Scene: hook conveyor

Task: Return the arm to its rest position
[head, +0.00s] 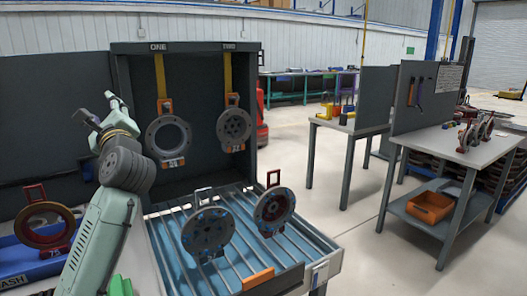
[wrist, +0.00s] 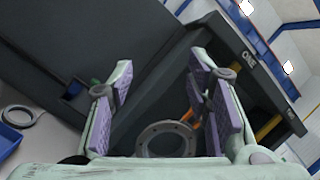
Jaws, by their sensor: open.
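My gripper (head: 104,108) is raised at the left in the head view, in front of the dark panel and left of the hook cabinet. In the wrist view my gripper (wrist: 158,80) has its two purple-padded fingers spread wide, with nothing held between them. My pale green arm rises from the bottom left. A grey ring part (head: 168,138) hangs on the yellow hook strap marked ONE; it also shows beyond the fingers in the wrist view (wrist: 166,139). A grey disc part (head: 234,126) hangs under TWO.
Two disc parts, one left (head: 208,232) and one right (head: 274,208), stand on the slatted rack (head: 180,262). A dark red ring part (head: 44,224) stands at the blue tray (head: 28,262), close to my arm. Workbenches (head: 350,126) stand at the right across clear floor.

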